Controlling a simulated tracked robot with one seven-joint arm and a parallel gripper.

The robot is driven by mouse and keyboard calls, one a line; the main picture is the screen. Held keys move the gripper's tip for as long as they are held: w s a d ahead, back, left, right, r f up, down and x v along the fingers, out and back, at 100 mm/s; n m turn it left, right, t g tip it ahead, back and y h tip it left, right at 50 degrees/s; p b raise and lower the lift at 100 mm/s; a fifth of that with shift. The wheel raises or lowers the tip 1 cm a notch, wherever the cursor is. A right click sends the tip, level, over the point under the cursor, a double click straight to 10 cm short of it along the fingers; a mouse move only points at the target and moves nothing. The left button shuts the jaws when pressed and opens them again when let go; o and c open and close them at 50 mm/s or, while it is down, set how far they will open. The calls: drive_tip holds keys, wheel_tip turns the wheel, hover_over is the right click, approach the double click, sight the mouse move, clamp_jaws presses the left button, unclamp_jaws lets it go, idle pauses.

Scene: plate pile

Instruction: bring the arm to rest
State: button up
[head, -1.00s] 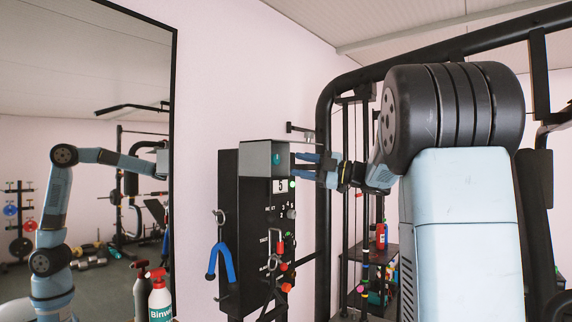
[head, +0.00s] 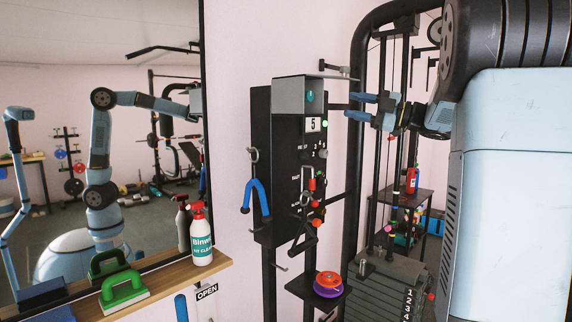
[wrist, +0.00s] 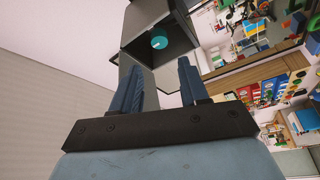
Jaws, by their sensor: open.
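My gripper (head: 362,106) is at the middle right of the head view, with its two blue fingers apart and nothing between them. It points left toward the control box (head: 303,150), at about the height of the box's upper part, and is apart from it. My arm reaches in from the right edge. In the wrist view my gripper (wrist: 160,85) has its fingers spread, and the box's hooded top with a round teal knob (wrist: 158,42) lies beyond the fingertips. The teal knob also shows in the head view (head: 310,96).
A wooden shelf (head: 165,287) at the left holds a spray bottle (head: 201,238) and a green brush (head: 123,288). A mirror (head: 110,130) hangs behind it. Gym machine posts and a weight stack (head: 385,280) stand below my gripper.

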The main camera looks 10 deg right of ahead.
drive_tip(key=s+a+f+m+g+h, duration=0.2)
drive_tip(key=s+f+m+h, duration=0.3)
drive_tip(key=s+f+m, duration=0.3)
drive_tip(key=s+a+f+m+g+h, duration=0.1)
drive_tip(key=s+a+f+m+h, duration=0.4)
drive_tip(key=s+f+m, duration=0.3)
drive_tip(key=s+a+f+m+g+h, duration=0.2)
drive_tip(key=s+f+m+h, duration=0.4)
drive_tip(key=s, duration=0.8)
wheel_tip(320, 180, down, 4)
drive_tip(key=shift+s+a+f+m+g+h, duration=0.15)
drive_tip(key=shift+s+a+m+g+h, duration=0.15)
drive_tip(key=shift+a+m, duration=0.7)
drive_tip(key=shift+d, duration=0.15)
